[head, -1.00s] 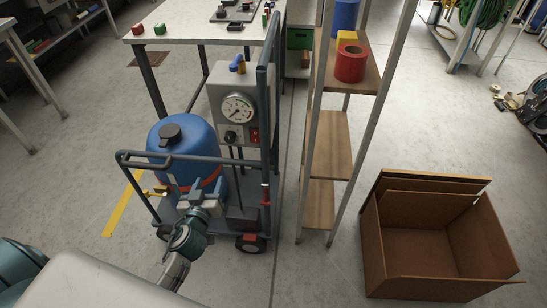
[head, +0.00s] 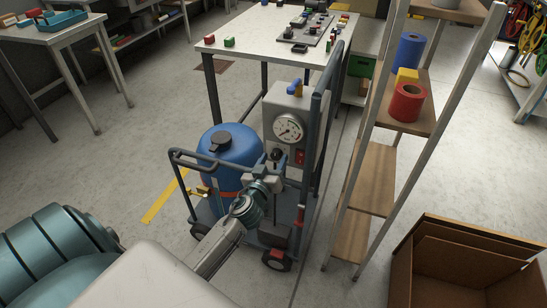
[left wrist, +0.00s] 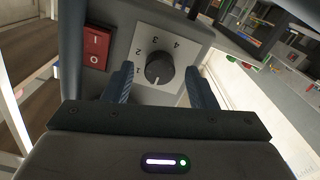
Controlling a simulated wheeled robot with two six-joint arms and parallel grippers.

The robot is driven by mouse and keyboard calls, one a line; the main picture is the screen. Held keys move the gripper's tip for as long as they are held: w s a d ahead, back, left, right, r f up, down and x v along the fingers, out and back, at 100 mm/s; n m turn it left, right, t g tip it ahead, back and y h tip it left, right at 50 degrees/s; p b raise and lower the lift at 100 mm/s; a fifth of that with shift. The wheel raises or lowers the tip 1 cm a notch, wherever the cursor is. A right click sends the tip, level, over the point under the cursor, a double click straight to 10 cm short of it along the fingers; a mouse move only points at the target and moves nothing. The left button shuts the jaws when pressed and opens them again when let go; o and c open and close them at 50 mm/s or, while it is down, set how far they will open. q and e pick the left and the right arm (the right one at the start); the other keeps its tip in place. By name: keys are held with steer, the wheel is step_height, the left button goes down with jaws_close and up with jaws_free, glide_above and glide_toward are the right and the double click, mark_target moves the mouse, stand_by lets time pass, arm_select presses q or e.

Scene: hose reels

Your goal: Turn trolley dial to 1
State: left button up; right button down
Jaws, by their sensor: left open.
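The trolley (head: 298,222) stands in the middle of the head view, with a grey control box (head: 302,100) on it. The black round dial (left wrist: 158,69) sits on a pale plate numbered 1 to 4 in the left wrist view. A pale mark shows near the dial's lower edge; I cannot tell surely which number it points to. My left gripper (head: 276,162) is open in front of the box. In the left wrist view its fingers stand on either side of the dial, apart from it. In the head view the gripper partly hides the dial. My right gripper is not in view.
A red rocker switch (left wrist: 97,46) is left of the dial. A gauge (head: 288,128) is above it. A blue tank (head: 229,153) and the trolley's handle rail (head: 205,165) are close to my left arm.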

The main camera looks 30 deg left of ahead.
arm_select(q)
steer(key=shift+w, duration=0.3)
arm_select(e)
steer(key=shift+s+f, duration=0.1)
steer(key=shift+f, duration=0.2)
arm_select(q)
steer(key=c, duration=1)
